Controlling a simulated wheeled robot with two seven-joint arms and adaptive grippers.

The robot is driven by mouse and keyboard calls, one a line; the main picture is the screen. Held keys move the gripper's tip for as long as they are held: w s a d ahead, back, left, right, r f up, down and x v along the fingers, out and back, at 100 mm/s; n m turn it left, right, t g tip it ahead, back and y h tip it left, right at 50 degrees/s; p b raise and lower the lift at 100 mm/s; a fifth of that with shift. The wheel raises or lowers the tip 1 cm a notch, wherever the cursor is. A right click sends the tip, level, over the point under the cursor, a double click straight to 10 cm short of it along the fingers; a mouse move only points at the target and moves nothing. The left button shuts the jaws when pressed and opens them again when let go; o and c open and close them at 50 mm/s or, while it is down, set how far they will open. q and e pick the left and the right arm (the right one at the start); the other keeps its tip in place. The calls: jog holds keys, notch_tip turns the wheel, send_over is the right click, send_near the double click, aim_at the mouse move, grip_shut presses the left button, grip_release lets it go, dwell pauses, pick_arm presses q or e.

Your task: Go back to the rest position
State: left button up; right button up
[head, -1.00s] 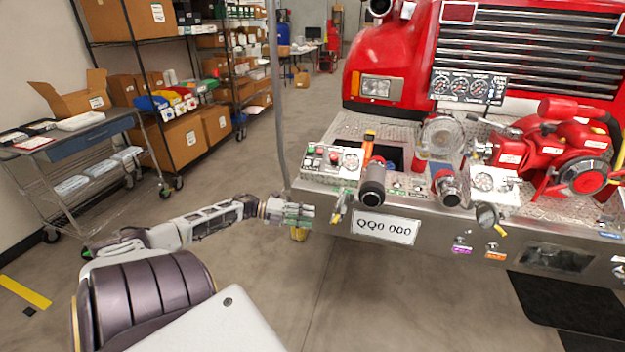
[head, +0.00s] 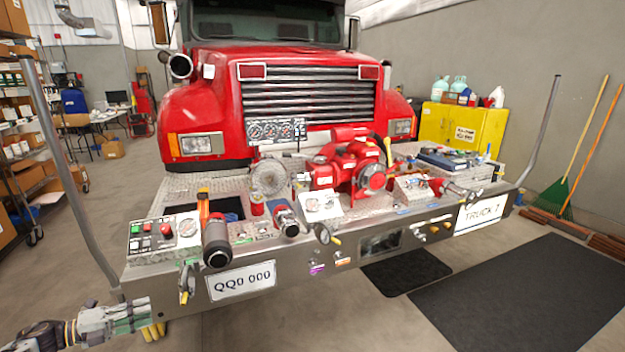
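My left gripper (head: 153,331) shows at the lower left in the head view, at the end of my arm coming in from the left. Its yellow fingertips are low, beside the left front corner of the truck's bumper (head: 350,246). I see nothing held in it, but the fingers are too small to tell whether they are open or shut. I cannot tell whether it touches the bumper. My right gripper is not in view.
The red fire truck (head: 200,115) fills the middle, with a red pump (head: 350,165) and a control panel (head: 163,238) on its bumper deck. A grey pole (head: 70,180) rises at the bumper's left. A yellow cabinet (head: 463,128) stands behind right. Dark mats (head: 530,290) lie on open floor.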

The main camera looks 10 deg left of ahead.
pick_arm(q)
jog(key=a+f+n+y, duration=0.3)
jog(key=a+n+y, duration=0.2)
jog(key=a, duration=0.3)
jog(key=s+a+f+n+t+y, duration=0.1)
jog(key=a+f+n+y, duration=0.3)
jog(key=a, duration=0.3)
jog(key=a+f+n+y, duration=0.3)
jog(key=a+n+y, duration=0.2)
jog(key=a, duration=0.3)
jog(key=s+a+f+n+g+y, duration=0.1)
jog(key=s+f+n+g+y, duration=0.5)
jog(key=s+f, duration=1.8)
jog(key=s+d+f+n+g+h, duration=0.2)
jog(key=s+d+f+g+h, duration=0.1)
jog(key=s+d+f, duration=0.7)
jog(key=s+d+f+n+g+h, duration=0.25)
jog(key=s+d+f, duration=0.35)
jog(key=d+f, duration=0.5)
jog(key=w+d+f+h, duration=0.1)
jog(key=d, duration=1.3)
jog(key=w+d+f+h, duration=0.1)
jog(key=d+f, duration=0.1)
jog(key=d, duration=1.2)
jog(key=shift+w+d+f+h+p, duration=0.15)
jog(key=shift+w+f+h+p, duration=0.1)
jog(key=shift+h+p, duration=0.15)
